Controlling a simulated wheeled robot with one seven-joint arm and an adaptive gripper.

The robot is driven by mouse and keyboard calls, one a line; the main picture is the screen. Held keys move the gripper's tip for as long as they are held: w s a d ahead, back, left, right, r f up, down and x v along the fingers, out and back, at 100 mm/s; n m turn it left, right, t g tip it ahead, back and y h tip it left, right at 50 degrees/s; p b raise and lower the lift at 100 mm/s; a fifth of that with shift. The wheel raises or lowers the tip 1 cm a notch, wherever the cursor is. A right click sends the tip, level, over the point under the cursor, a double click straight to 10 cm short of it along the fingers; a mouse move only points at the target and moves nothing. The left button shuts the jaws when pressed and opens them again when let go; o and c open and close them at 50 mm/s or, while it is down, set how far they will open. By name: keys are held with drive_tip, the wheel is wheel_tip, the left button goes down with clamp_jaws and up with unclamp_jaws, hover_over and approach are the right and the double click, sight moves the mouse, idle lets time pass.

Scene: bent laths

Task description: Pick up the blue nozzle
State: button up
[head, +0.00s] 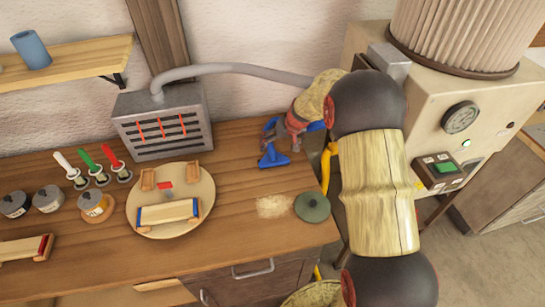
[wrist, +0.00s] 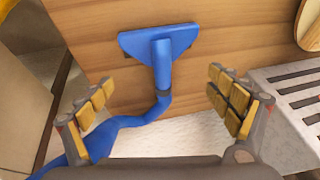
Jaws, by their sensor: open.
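The blue nozzle (head: 272,158) lies on the wooden bench near its back right, with its flat head toward the front. In the wrist view the nozzle (wrist: 162,55) shows its wide head on the wood, with its neck leading back to a blue hose. My gripper (wrist: 161,92) is open, with one yellow-padded finger on each side of the neck and clear gaps to both. The wide head lies beyond the fingertips. In the head view my gripper (head: 294,128) is just behind and right of the nozzle head, partly hidden by my arm.
A grey slotted heater box (head: 165,128) with a duct stands left of the nozzle. A green lid (head: 312,207) and a pile of sawdust (head: 275,206) lie in front. A round board (head: 195,219) holds a clamped lath. A large machine (head: 440,110) stands at right.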

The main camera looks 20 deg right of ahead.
sight(274, 150)
drive_tip(key=b+x, duration=0.1)
drive_tip(key=x, duration=0.6)
drive_tip(key=shift+w+f, duration=0.1)
drive_tip(key=shift+w, duration=0.15)
drive_tip(key=shift+c, duration=0.3)
